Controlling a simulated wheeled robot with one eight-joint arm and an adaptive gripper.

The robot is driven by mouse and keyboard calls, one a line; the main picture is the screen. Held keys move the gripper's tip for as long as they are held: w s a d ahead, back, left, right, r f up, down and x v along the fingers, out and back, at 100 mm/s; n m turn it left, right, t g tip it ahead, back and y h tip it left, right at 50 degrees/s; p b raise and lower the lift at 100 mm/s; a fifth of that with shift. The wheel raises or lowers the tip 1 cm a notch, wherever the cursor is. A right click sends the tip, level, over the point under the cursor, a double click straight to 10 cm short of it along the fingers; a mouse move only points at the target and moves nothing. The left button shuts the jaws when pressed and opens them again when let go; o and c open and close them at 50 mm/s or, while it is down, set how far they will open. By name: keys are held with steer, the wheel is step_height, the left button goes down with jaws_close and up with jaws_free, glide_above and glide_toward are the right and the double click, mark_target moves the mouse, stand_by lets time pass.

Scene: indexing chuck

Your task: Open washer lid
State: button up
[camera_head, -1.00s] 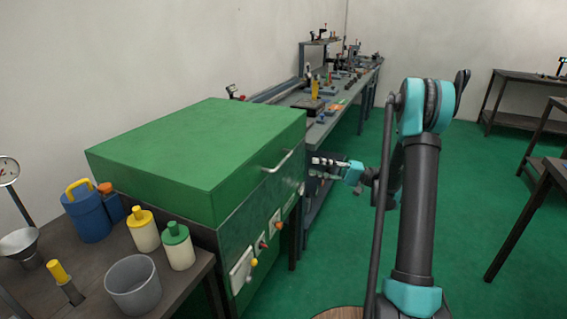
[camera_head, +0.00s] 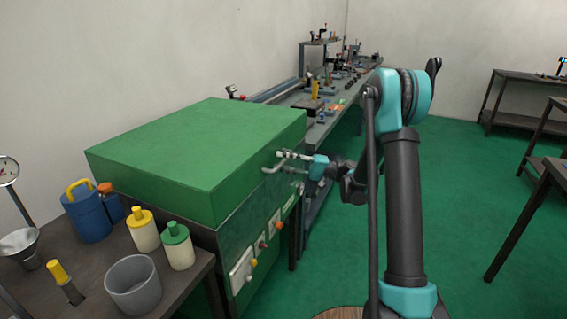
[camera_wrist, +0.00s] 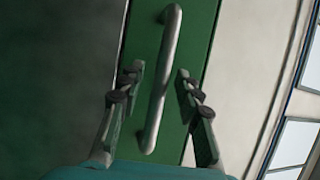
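The washer is a large green box, and its green lid (camera_head: 195,150) is down on top. A metal bar handle (camera_head: 271,169) sits on the lid's front face; it also shows in the wrist view (camera_wrist: 162,80), running between my gripper's fingers. My gripper (camera_head: 292,161) is at the handle, in front of the lid. In the wrist view my gripper (camera_wrist: 160,80) is open, with one finger on each side of the handle and a visible gap on both sides.
Knobs (camera_head: 262,245) and a switch panel are on the washer's front below the lid. A table at left holds a blue can (camera_head: 86,215), bottles and a grey cup (camera_head: 133,287). A long workbench (camera_head: 322,128) stands behind. Green floor is open at right.

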jaws_close()
stand_by(0.4)
